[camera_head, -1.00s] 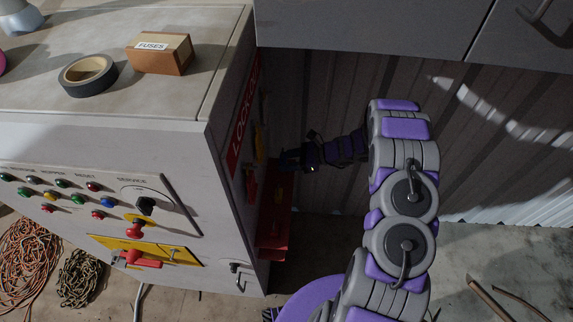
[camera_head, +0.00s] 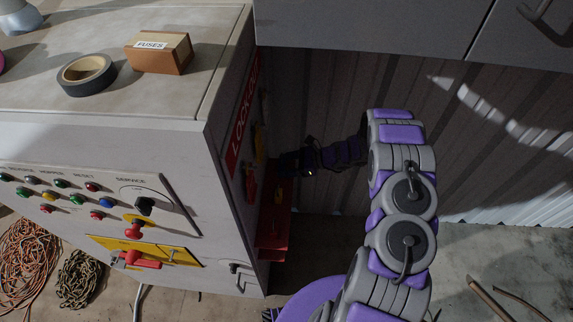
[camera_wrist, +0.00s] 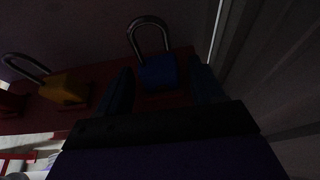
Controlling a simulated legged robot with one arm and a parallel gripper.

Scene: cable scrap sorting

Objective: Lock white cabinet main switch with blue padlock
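The blue padlock (camera_wrist: 158,70) stands on a red ledge in the wrist view, its silver shackle pointing up. My gripper (camera_wrist: 164,88) has its two dark fingers apart, one on each side of the blue body; I cannot tell whether they touch it. In the head view my gripper (camera_head: 287,165) is at the red lockout station (camera_head: 274,232) on the cabinet's right side, and the blue padlock cannot be made out there. The white cabinet (camera_head: 95,145) has a red handle (camera_head: 140,262) on a yellow plate low on its front, apparently the main switch.
A yellow padlock (camera_wrist: 64,88) stands left of the blue one. A corrugated wall (camera_head: 330,100) is close to my gripper's right. A tape roll (camera_head: 87,75) and a fuses box (camera_head: 160,53) lie on the cabinet top. Cable coils (camera_head: 28,255) lie on the floor.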

